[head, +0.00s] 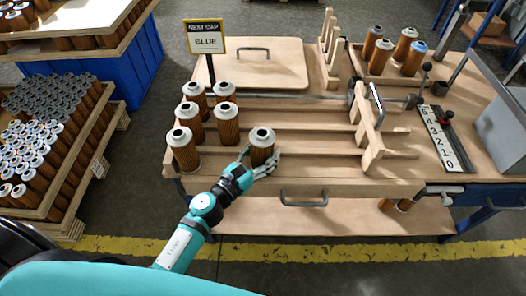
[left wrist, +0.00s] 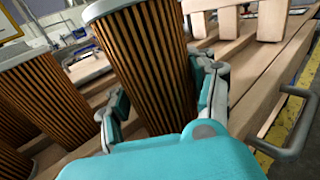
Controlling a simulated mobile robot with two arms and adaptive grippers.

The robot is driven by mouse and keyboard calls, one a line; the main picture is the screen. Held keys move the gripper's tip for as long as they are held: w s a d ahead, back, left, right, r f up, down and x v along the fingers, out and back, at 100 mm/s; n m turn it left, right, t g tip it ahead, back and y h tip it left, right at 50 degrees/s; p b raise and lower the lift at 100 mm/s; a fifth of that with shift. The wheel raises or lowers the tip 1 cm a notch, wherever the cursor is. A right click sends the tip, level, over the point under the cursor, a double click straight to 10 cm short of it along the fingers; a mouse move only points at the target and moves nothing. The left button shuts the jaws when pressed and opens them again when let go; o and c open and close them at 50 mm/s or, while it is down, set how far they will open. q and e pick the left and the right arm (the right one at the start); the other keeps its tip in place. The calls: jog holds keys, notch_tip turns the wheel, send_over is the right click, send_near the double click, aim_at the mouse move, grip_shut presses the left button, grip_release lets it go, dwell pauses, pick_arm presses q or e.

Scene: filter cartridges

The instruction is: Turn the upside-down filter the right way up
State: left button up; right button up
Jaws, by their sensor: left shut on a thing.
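My left gripper (head: 264,162) is shut on a brown pleated filter (head: 262,148) at the near edge of the wooden bench. This filter stands about upright, with a pale cap and a dark centre hole on top. In the left wrist view the gripper (left wrist: 165,105) has a finger on each side of the held filter (left wrist: 150,62). Its lower end is hidden there behind the gripper. Several like filters (head: 188,120) stand to its left and behind it, with pale caps up. I cannot tell an upside-down one among them. My right gripper is out of view.
A wooden tray (head: 352,62) at the back right holds several filters, one blue-capped (head: 416,52). A wooden gate (head: 370,125) crosses the rails; the rails right of the held filter are clear.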

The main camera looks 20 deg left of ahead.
pick_arm(q)
jog(key=shift+f, duration=0.25)
jog(key=o, duration=1.4)
jog(key=shift+c, duration=0.2)
jog(key=shift+s, duration=0.15)
jog(key=v, duration=1.1)
jog(key=shift+s, duration=0.35)
jog(key=shift+a, duration=0.15)
